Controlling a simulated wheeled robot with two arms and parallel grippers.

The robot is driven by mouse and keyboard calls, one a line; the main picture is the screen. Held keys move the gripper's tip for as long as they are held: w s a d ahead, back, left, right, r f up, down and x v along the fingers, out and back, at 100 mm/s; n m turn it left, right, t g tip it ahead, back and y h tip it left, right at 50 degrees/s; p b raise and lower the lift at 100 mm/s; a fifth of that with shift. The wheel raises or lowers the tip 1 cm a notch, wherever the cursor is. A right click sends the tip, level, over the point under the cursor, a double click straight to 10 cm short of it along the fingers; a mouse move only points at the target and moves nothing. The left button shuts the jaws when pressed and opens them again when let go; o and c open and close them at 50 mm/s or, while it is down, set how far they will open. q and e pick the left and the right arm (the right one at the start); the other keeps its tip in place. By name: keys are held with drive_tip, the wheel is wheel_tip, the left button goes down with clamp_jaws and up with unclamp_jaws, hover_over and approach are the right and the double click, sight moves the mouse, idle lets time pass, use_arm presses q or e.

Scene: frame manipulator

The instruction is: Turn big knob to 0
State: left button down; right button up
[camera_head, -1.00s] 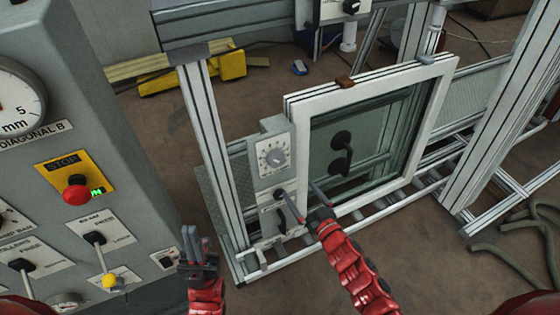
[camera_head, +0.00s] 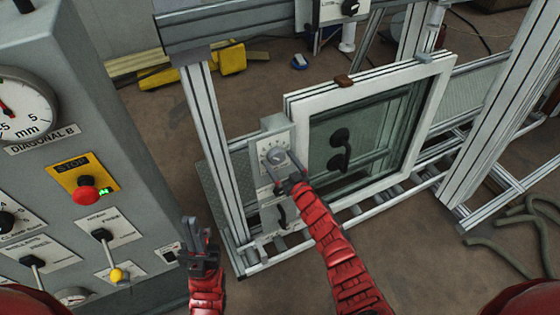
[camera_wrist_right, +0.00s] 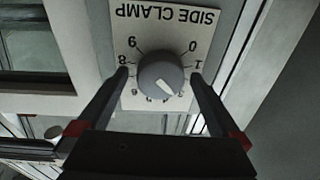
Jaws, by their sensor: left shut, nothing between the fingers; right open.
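The big knob (camera_wrist_right: 160,78) is a round grey dial on a white plate labelled SIDE CLAMP, which appears upside down in the right wrist view. Its white mark points down and slightly right in that view, away from the 0 at upper right; the number it meets is unclear. In the head view the knob (camera_head: 273,156) sits on the grey box beside the window frame. My right gripper (camera_head: 287,172) is open, with one finger on each side of the knob; contact is unclear. My left gripper (camera_head: 194,232) is shut and empty, low beside the control cabinet.
A grey control cabinet (camera_head: 95,130) with a stop button, gauges and levers stands on the left. A dark handle (camera_head: 281,215) sits below the knob. A white window frame (camera_head: 432,110) is just right of the box, and a metal post (camera_head: 215,160) is left of it.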

drive_tip(key=c, duration=1.3)
drive_tip(key=shift+a+n, duration=0.1)
drive_tip(key=shift+n, duration=0.3)
drive_tip(key=n+b, duration=0.1)
drive_tip(key=n, duration=0.2)
drive_tip(key=shift+b, duration=0.3)
drive_tip(key=n+g+b, duration=0.1)
drive_tip(key=n, duration=0.4)
drive_tip(key=shift+w+r+n+y+b, duration=0.1)
drive_tip(key=shift+n+y+b, duration=0.2)
drive_tip(key=shift+n+y, duration=0.1)
drive_tip(key=n+b, duration=0.1)
drive_tip(key=n, duration=0.3)
drive_tip(key=shift+r+g, duration=0.15)
drive_tip(key=shift+g, duration=0.15)
drive_tip(key=n, duration=0.4)
drive_tip(key=shift+r+n+h, duration=0.1)
drive_tip(key=shift+n+h, duration=0.2)
